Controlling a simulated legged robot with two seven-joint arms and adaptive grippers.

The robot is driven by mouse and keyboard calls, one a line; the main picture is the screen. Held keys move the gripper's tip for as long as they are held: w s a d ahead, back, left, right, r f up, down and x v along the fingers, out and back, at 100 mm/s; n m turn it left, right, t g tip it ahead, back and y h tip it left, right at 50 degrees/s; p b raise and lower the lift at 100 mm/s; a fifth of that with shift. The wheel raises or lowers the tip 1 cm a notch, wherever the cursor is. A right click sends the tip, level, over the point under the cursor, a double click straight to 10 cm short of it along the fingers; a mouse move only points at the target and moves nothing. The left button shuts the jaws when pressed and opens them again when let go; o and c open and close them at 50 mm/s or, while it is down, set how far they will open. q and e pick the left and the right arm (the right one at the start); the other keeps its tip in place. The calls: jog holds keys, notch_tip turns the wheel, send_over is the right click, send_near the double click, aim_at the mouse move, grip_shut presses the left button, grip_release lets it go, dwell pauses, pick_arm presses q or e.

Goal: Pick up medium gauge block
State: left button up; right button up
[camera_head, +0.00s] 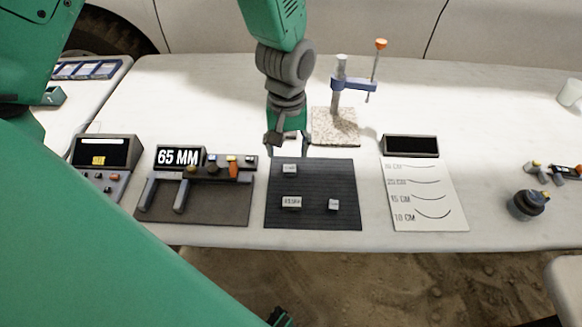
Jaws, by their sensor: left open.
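Three small light-grey gauge blocks lie apart on a dark ribbed mat (312,185). The widest block (291,203) is near the mat's left front. The smallest block (334,204) is to its right. The medium gauge block (289,169), middle in size, lies near the mat's back left edge. Their labels are too small to read surely. My left gripper (288,150) points down, open and empty, at the mat's back edge, just above and behind the medium block in the picture. Its exact height is hard to tell.
A stand with a granite base (335,126) is behind the mat. A fixture with a "65 MM" display (178,157) is on the left. A marked curve sheet (425,195) and a dark display (410,146) are on the right. Bare white table (480,120) lies beyond.

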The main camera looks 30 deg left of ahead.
aim_at(290, 168)
pick_arm(q)
jog(key=f, duration=0.2)
jog(key=shift+w+d+f, duration=0.15)
jog(key=shift+d+f, duration=0.05)
jog(key=shift+f, duration=0.1)
jog(key=f, duration=0.1)
jog(key=a+f, duration=0.1)
jog(key=f, duration=0.1)
jog(key=w+f+b, duration=0.1)
jog(key=f, duration=0.1)
jog(key=shift+a, duration=0.15)
jog(key=shift+w+f, duration=0.1)
jog(key=shift+f, duration=0.3)
jog(key=shift+d+r, duration=0.15)
jog(key=shift+d, duration=0.2)
jog(key=c, duration=1.1)
